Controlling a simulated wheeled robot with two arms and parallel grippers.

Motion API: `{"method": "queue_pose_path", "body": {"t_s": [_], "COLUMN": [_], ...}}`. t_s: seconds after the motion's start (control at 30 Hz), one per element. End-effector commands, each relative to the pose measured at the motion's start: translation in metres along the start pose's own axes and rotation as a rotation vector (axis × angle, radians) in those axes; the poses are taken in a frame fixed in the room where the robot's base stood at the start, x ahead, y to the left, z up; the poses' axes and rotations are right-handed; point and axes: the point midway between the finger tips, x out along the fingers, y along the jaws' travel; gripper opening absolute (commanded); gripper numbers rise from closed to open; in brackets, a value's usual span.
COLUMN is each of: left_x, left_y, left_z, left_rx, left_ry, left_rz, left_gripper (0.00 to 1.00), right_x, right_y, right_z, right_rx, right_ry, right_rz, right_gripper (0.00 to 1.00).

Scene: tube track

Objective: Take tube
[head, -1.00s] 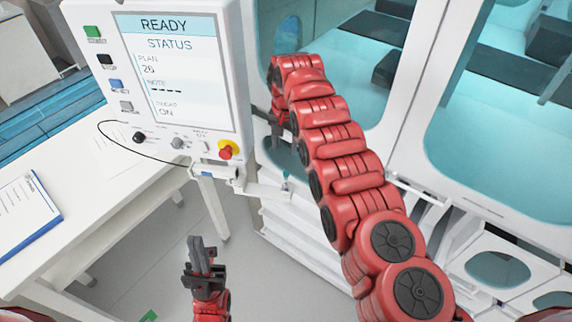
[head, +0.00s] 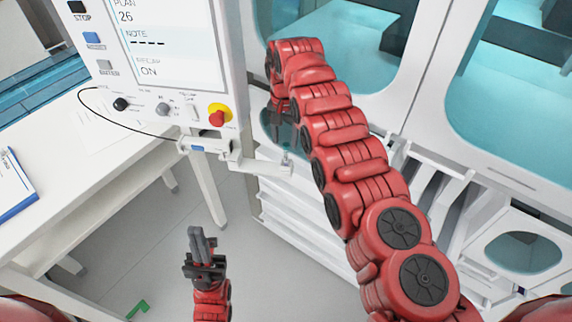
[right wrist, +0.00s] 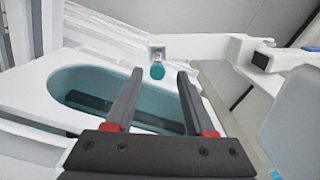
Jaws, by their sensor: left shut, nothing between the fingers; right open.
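A small tube with a teal end (right wrist: 157,70) sits at a white holder (right wrist: 157,50) in the right wrist view. In the head view the holder is the tip of a white bracket (head: 262,172) below the control panel, and the tube is too small to make out well. My right gripper (right wrist: 159,82) is open, and the tube appears between its fingertips, a little beyond them; I see no contact. In the head view my right gripper (head: 283,138) points down just above the bracket tip, partly hidden by my arm. My left gripper (head: 196,232) is shut and empty, low and away from the bracket.
A control panel (head: 165,50) with a red and yellow stop button (head: 218,114) hangs left of my right gripper. A white machine with teal windows (head: 345,55) stands behind. A white table (head: 60,190) with a clipboard (head: 15,185) is at left.

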Motion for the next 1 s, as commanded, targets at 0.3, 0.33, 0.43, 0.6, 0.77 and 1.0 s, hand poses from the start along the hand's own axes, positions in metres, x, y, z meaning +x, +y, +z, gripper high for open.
{"method": "queue_pose_path", "body": {"t_s": [0.3,0.33,0.43,0.6,0.77,1.0], "left_x": [0.010,0.011,0.019,0.031,0.034,0.033], "left_y": [-0.001,-0.001,-0.001,-0.002,-0.002,-0.002], "left_z": [-0.002,-0.002,-0.003,-0.005,-0.006,-0.005], "left_rx": [0.000,0.000,0.000,0.000,0.000,0.000], "left_ry": [0.000,0.000,0.000,0.000,0.000,0.000], "left_rz": [0.000,0.000,0.000,0.000,0.000,0.000], "left_gripper": [0.00,0.00,0.00,0.00,0.00,0.00], "right_x": [0.010,0.011,0.019,0.038,0.052,0.054], "right_y": [0.001,0.001,0.003,0.005,0.005,0.004], "right_z": [0.001,0.001,0.004,0.006,0.006,0.005], "right_rx": [0.001,0.001,0.001,0.000,0.001,0.001], "right_ry": [0.000,0.000,-0.002,-0.006,-0.004,-0.001], "right_rz": [0.001,0.000,0.001,0.004,0.002,0.000], "right_gripper": [0.54,0.54,0.54,0.54,0.54,0.52]}}
